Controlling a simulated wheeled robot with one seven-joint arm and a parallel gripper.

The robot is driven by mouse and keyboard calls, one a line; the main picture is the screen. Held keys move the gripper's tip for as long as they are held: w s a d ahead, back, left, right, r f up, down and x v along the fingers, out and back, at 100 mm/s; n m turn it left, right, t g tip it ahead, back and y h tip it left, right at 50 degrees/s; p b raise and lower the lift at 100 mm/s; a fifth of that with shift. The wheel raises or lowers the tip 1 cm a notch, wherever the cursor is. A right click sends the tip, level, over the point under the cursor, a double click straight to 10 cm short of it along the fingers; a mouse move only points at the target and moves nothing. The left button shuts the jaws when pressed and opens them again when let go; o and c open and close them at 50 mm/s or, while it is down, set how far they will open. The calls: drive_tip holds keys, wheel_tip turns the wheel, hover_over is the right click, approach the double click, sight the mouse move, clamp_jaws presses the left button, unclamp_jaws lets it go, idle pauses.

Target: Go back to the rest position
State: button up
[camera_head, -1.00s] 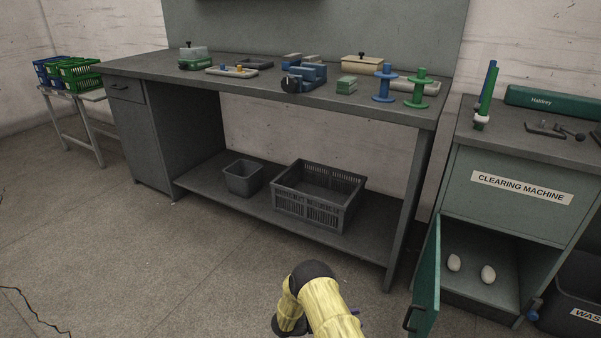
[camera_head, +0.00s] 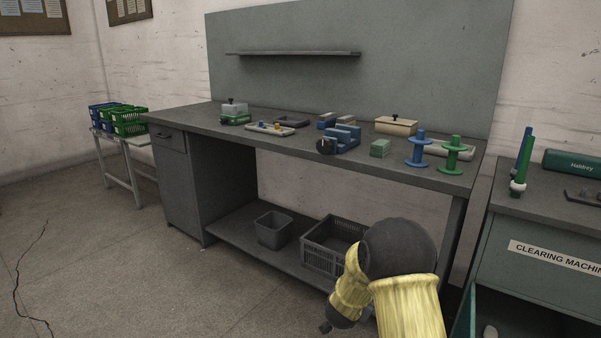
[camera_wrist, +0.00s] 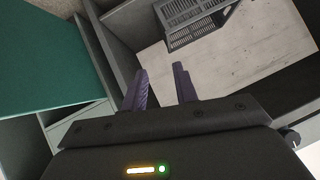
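My gripper (camera_wrist: 160,86) shows in the wrist view with its two dark purple fingers spread apart and nothing between them. In the head view my yellow arm rises at the bottom right, in front of the workbench, and hides part of the lower shelf; the fingers cannot be made out clearly there. In the wrist view a dark grey crate (camera_wrist: 200,25) lies beyond the fingertips, apart from them. A green door panel (camera_wrist: 50,60) fills the left of that view.
The workbench (camera_head: 200,125) carries blue and green spools (camera_head: 453,155) and several small fixtures. A crate (camera_head: 320,245) and a bin (camera_head: 273,230) stand on its lower shelf. The clearing machine (camera_head: 540,235) is close on the right.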

drive_tip(key=s+a+r+n+g+y+p, duration=0.1)
drive_tip(key=s+a+r+n+g+y, duration=0.2)
drive_tip(key=s+r, duration=0.55)
drive_tip(key=s+d+r+n+g+y+p, duration=0.1)
drive_tip(key=s+n+g, duration=0.15)
drive_tip(key=s, duration=0.85)
drive_tip(key=s+d+r+n+g+p, duration=0.1)
drive_tip(key=s+d+r+n+g, duration=0.15)
drive_tip(key=s, duration=0.85)
wheel_tip(320, 180, up, 37)
drive_tip(key=p, duration=3.8)
drive_tip(key=shift+a+r+t, duration=0.15)
drive_tip(key=shift+a+t, duration=0.15)
drive_tip(key=shift+t, duration=0.1)
